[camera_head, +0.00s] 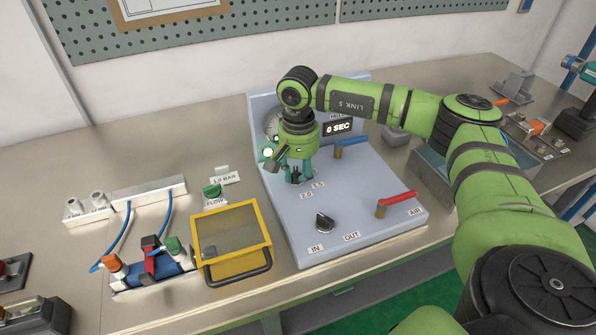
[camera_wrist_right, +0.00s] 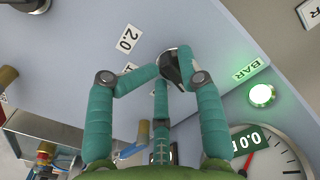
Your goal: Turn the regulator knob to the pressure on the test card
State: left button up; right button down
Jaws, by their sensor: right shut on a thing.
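The blue-grey panel (camera_head: 365,215) stands on the bench. My right gripper (camera_head: 296,176) points down at the panel, its teal fingers shut around the regulator knob (camera_wrist_right: 173,66), a dark knob largely hidden by the fingers. In the wrist view my right gripper (camera_wrist_right: 165,85) closes on it from both sides. Scale labels 2.0 (camera_wrist_right: 129,38) and 1.5 (camera_head: 318,185) lie by the knob. The test card (camera_head: 226,178) reads 1.0 BAR. My left gripper is out of view.
The panel also carries a blue lever (camera_head: 352,142), a red lever (camera_head: 396,203), a black IN/OUT knob (camera_head: 325,222) and a 0 SEC display (camera_head: 339,127). A lit green lamp (camera_wrist_right: 261,95) is by the BAR label. A yellow-framed box (camera_head: 230,243) stands left of the panel.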

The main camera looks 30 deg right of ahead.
jog(key=shift+w+f, duration=0.1)
jog(key=shift+w, duration=0.25)
jog(key=m, duration=0.3)
jog(key=shift+w+a, duration=0.1)
jog(key=shift+a, duration=0.2)
jog(key=c, duration=0.7)
grip_release()
jog(key=shift+w+f, duration=0.1)
jog(key=shift+w, duration=0.05)
jog(key=shift+o, duration=0.4)
jog(key=shift+w+f, duration=0.25)
jog(key=shift+w, duration=0.15)
jog(key=shift+w+d+f, duration=0.15)
jog(key=shift+w, duration=0.05)
jog(key=shift+s, duration=0.1)
jog(key=shift+s+r, duration=0.15)
jog(key=shift+r, duration=0.05)
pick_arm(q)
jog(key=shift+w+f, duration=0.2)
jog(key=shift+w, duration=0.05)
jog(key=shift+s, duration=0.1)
pick_arm(e)
jog(key=shift+s, duration=0.1)
